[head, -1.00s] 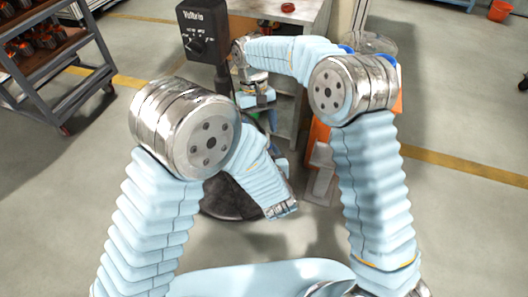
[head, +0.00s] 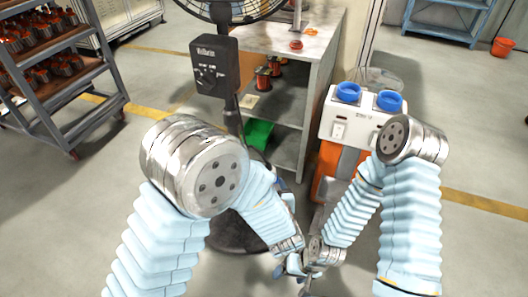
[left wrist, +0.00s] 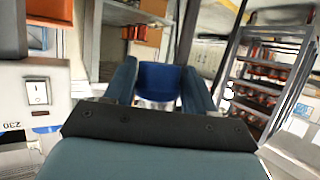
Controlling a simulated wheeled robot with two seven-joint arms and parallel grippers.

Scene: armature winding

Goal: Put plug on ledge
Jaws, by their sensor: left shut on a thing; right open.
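In the left wrist view, my left gripper (left wrist: 159,76) is shut on a blue plug (left wrist: 160,84), which sits between the two fingers. In the head view, the left wrist is low in the middle and its held plug cannot be made out. My right gripper (head: 303,279) is at the bottom middle, close beside the left wrist, open with nothing visible in it. A white-and-orange machine (head: 335,125) with two blue round fittings (head: 348,92) on top stands beyond the right arm. I cannot tell which surface is the ledge.
A grey workbench (head: 312,75) with shelves stands behind, with a green bin (head: 259,134) low down. A black control box (head: 214,66) on a fan stand is left of it. A rack of copper-coloured parts (head: 50,75) is at far left. Floor is open at left.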

